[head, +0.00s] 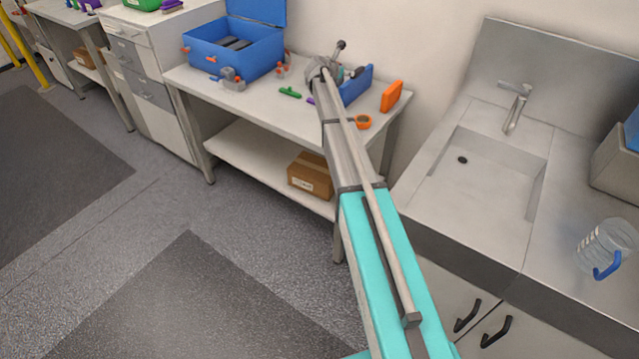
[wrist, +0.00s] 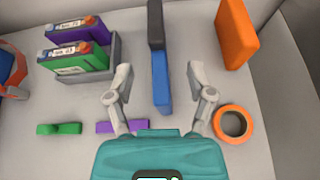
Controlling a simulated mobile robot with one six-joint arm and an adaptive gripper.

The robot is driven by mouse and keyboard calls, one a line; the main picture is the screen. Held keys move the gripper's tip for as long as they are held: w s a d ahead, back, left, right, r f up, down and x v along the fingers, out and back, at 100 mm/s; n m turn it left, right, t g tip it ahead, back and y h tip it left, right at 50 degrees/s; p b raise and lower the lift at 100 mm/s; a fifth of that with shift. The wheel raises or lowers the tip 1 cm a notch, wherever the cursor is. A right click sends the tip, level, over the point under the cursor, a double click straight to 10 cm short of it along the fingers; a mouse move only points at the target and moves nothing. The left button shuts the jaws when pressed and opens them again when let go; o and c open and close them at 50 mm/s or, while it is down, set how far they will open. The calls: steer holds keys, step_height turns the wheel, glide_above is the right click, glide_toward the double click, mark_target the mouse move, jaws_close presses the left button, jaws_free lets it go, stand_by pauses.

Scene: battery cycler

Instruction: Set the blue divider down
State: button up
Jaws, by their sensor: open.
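The blue divider (wrist: 162,82) stands as a narrow upright slab on the bench top, between the two fingers of my gripper (wrist: 161,72) in the wrist view. The fingers are open, with a visible gap on each side of the divider. A dark grey slab (wrist: 155,24) lines up with its far end; I cannot tell whether they are joined. In the head view the blue divider (head: 359,84) shows just right of my wrist, partly hidden by it. The fingertips are hard to make out there.
An orange block (wrist: 235,34) and an orange ring (wrist: 233,124) lie to the right. A grey holder (wrist: 113,62) with purple and green packs stands left. Small green (wrist: 58,128) and purple (wrist: 122,127) pieces lie nearer. A blue open case (head: 245,55) sits left on the bench.

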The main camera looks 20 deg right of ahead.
steer(key=s+a+f+m+g+y, duration=0.2)
steer(key=s+a+m, duration=0.6)
steer(key=s, duration=0.8)
steer(key=s+a+f+m+g+y, duration=0.3)
steer(key=s+a+f+m+y, duration=0.2)
steer(key=s, duration=1.1)
steer(key=s+a+f+m+g+y, duration=0.3)
steer(key=s+a+m, duration=0.8)
steer(key=s, duration=0.6)
steer(key=shift+a+f+m+y, duration=0.3)
steer(key=shift+a+f+m, duration=0.15)
steer(key=shift+a, duration=0.2)
